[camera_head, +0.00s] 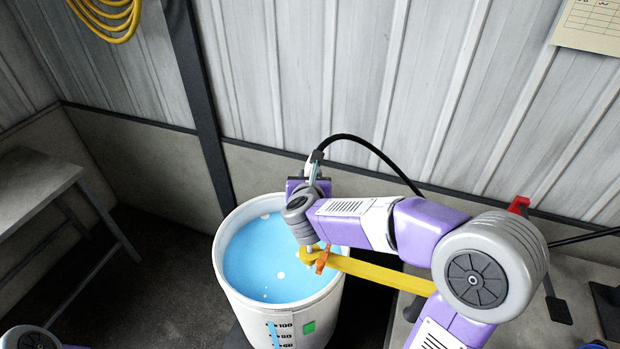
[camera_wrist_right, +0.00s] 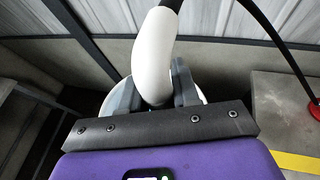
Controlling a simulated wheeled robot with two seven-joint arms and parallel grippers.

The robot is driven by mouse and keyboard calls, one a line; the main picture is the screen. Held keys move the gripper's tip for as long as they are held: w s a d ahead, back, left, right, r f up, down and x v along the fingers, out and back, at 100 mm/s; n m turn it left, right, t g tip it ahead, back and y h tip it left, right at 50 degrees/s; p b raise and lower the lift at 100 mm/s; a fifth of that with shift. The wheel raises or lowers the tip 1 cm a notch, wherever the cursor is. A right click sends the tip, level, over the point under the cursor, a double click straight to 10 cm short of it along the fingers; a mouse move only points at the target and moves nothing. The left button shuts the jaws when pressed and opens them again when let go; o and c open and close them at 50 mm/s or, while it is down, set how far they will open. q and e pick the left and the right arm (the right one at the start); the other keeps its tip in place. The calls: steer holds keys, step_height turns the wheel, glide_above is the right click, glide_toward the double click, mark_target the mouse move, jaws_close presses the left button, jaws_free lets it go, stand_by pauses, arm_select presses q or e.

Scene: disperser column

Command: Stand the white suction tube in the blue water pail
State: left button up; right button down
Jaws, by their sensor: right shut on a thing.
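The white pail (camera_head: 232,285) stands on the floor with bright blue water (camera_head: 262,265) in it. My right gripper (camera_head: 308,186) is above the far right part of its rim and is shut on the white suction tube (camera_wrist_right: 152,60). In the right wrist view the tube is thick and curved, between the two grey fingers of the right gripper (camera_wrist_right: 154,98). The tube's lower end is hidden by the gripper, so I cannot tell whether it reaches into the water. My left gripper is out of view.
A black hose (camera_head: 375,150) runs from the tube's top down to the right. A yellow bar (camera_head: 380,274) with an orange piece (camera_head: 321,264) lies at the pail's right rim. A grey bench (camera_head: 40,185) stands left. A ribbed metal wall (camera_head: 300,80) closes the back.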

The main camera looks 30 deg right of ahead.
steer(key=shift+r+p, duration=1.8)
steer(key=shift+r, duration=1.2)
steer(key=shift+r+p, duration=1.55)
steer(key=shift+r, duration=0.65)
steer(key=shift+r+p, duration=0.5)
steer(key=shift+r, duration=0.65)
